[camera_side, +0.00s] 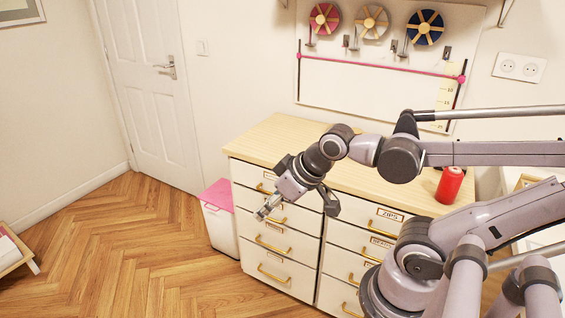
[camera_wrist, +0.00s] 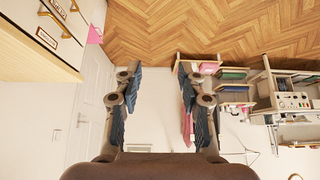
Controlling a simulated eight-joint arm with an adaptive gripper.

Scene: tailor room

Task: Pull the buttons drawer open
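A drawer chest (camera_side: 310,240) with a pale wooden top has two columns of white drawers with gold handles and label plates. The drawers in view look shut. One label on the right column reads ZIPS (camera_side: 390,213); I cannot read a buttons label. My gripper (camera_side: 297,206) is in front of the upper left column and hides part of it. Its fingers are spread and empty; I cannot tell whether one touches the chest. In the wrist view the open fingers (camera_wrist: 157,78) have nothing between them. Drawer fronts with gold handles (camera_wrist: 65,27) show at the upper left there, off to the side.
A white bin with a pink lid (camera_side: 217,205) stands against the chest's left side. A red spool (camera_side: 449,185) stands on the chest top. A white door (camera_side: 145,85) is behind. Shelves (camera_wrist: 235,85) show in the wrist view.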

